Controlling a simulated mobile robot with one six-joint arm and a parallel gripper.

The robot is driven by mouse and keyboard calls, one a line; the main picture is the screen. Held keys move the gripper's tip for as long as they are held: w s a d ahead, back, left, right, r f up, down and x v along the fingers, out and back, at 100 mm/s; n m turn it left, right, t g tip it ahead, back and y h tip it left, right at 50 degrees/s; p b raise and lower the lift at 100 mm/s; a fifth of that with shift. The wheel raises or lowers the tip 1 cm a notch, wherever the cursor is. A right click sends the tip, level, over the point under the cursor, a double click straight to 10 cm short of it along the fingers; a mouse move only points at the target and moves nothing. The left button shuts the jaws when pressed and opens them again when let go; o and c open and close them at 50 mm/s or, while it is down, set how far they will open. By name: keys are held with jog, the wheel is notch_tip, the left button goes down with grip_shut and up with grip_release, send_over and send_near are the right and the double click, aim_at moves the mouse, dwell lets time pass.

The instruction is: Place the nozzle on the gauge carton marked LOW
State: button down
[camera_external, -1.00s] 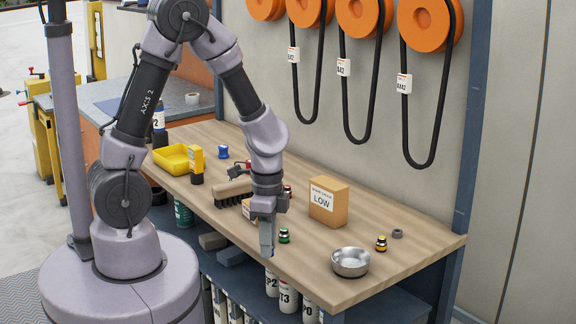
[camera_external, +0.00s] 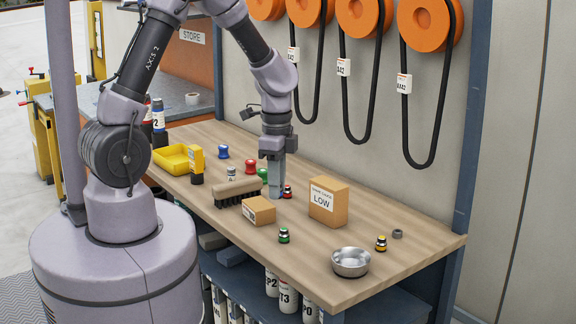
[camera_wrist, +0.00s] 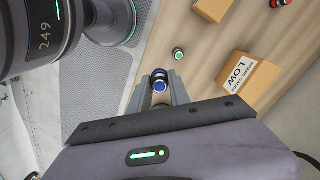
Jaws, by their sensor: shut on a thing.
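The gauge carton marked LOW (camera_external: 327,203) is a tan box standing upright on the bench; it also shows at right in the wrist view (camera_wrist: 246,80). My gripper (camera_external: 276,196) points down, left of the carton in the external view. In the wrist view, my gripper (camera_wrist: 160,88) is shut on a small nozzle with a blue top and dark body (camera_wrist: 159,75). The fingers hide the nozzle in the external view. My gripper appears raised above the bench, apart from the carton.
A metal bowl (camera_external: 351,262) stands at front right. A yellow tray (camera_external: 172,159) is at back left.

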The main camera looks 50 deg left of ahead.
jog(key=w+a+r+p, duration=0.2)
jog(key=w+a, duration=0.1)
jog(key=w, duration=0.2)
send_over(329, 183)
jog(key=shift+w+a+f, duration=0.1)
jog(key=shift+f, duration=0.75)
notch_tip(329, 183, down, 3)
jog(key=shift+f+b, duration=0.1)
jog(key=shift+b, duration=0.2)
jog(key=shift+f, duration=0.25)
jog(key=c, duration=1.2)
grip_release()
